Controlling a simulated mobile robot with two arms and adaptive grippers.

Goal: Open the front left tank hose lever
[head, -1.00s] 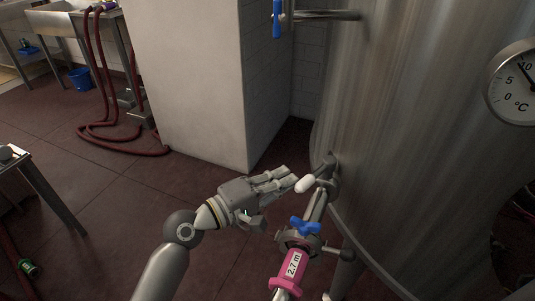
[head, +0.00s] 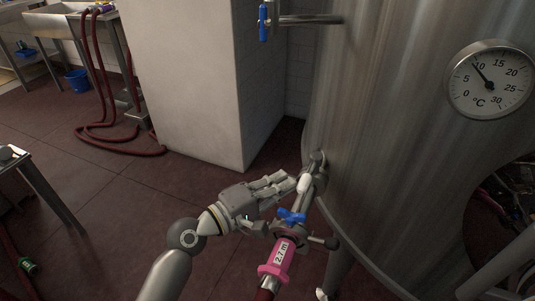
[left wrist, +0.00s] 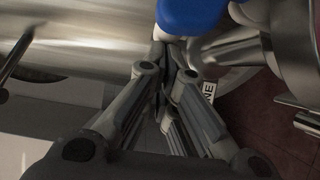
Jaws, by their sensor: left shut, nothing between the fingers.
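The steel outlet pipe (head: 313,183) leaves the low front of the large tank (head: 375,120). A white-ended lever (head: 304,184) sits on it. In the left wrist view the closed fingertips (left wrist: 173,55) are just below a large blue part (left wrist: 190,14). My right gripper is not in view.
A round temperature gauge (head: 491,80) is on the tank. A blue-handled valve (head: 264,20) projects higher up. A white wall block (head: 190,80) stands behind. Red hoses (head: 101,130) and a blue bucket (head: 77,81) are at the back left.

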